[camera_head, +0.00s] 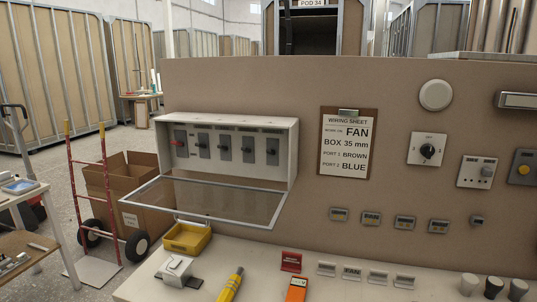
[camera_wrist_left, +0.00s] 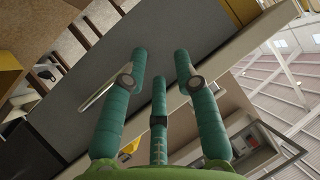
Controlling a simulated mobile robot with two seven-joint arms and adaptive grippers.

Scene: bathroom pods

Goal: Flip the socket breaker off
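The white breaker box (camera_head: 228,121) is fixed on the brown wall panel at left centre of the head view. Its clear framed cover (camera_head: 215,202) hangs open below it. Inside is a row of several grey switches with dark levers, such as the middle one (camera_head: 225,147). The leftmost switch (camera_head: 180,142) has a red part on it. The labels above are too small to read, so I cannot tell which is the socket breaker. My left gripper (camera_wrist_left: 160,68) shows only in its wrist view, green fingers spread and nothing between them. My right gripper is not in view.
A wiring sheet (camera_head: 347,143) and a dark rotary switch (camera_head: 428,150) are on the panel to the right. A yellow bin (camera_head: 187,238), a yellow tool (camera_head: 231,284) and an orange device (camera_head: 297,289) lie on the white bench below. A red hand truck (camera_head: 105,190) stands left.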

